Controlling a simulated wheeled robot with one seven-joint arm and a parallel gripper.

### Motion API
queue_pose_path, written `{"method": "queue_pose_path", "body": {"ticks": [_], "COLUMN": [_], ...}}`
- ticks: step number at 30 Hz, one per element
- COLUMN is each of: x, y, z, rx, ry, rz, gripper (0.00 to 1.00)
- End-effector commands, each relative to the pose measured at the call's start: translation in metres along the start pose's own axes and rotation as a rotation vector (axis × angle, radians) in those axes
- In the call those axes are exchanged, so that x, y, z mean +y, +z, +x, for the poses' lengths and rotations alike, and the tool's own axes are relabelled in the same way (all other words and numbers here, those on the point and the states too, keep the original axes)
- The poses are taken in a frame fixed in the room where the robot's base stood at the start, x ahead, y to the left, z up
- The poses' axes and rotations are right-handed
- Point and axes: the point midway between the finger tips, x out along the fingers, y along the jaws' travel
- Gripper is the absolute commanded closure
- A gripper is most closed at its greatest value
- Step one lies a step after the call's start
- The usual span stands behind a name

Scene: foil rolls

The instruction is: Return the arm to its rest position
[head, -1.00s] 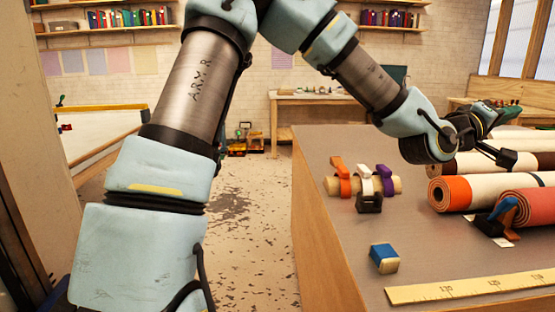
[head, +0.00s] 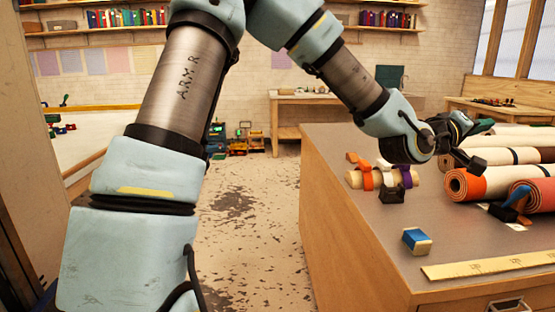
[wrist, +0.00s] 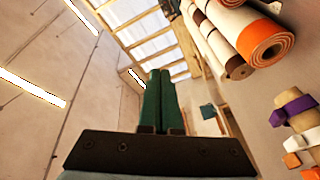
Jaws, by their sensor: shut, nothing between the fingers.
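My arm (head: 352,78) reaches up, over and down to the right in the head view, its end above the far part of the workbench. My gripper (wrist: 159,76) shows in the wrist view as two dark green fingers pressed together, with nothing between them. It points towards the ceiling and windows. In the head view the gripper is small and partly hidden behind my wrist. The rolls (head: 498,184) lie on the bench, near and below my wrist.
The workbench (head: 375,235) carries a rod with coloured clips (head: 367,179), a black clip (head: 391,194), a blue and cream block (head: 417,241) and a yellow ruler (head: 490,267). A blue-handled tool (head: 514,201) lies by the rolls. The floor (head: 255,230) left of the bench is clear.

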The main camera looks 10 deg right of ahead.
Motion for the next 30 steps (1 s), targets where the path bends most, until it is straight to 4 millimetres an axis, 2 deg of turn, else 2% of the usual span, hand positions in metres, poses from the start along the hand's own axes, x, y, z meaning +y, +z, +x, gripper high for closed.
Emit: {"method": "queue_pose_path", "body": {"ticks": [5, 11, 14, 16, 20, 23, 24, 26, 30], "x": [-0.037, -0.095, -0.132, -0.163, -0.222, -0.258, -0.27, -0.284, -0.302], "y": [-0.004, -0.013, -0.022, -0.031, -0.051, -0.065, -0.07, -0.074, -0.075], "z": [-0.013, -0.042, -0.067, -0.093, -0.161, -0.224, -0.25, -0.291, -0.391], "rx": [-0.03, -0.081, -0.117, -0.147, -0.22, -0.279, -0.304, -0.341, -0.432], "ry": [-0.102, -0.27, -0.383, -0.485, -0.71, -0.88, -0.946, -1.041, -1.242], "rz": [0.07, 0.167, 0.222, 0.262, 0.324, 0.338, 0.337, 0.323, 0.244], "gripper": [1.0, 1.0, 1.0, 1.0, 1.0, 1.0, 1.0, 1.0, 1.0]}}
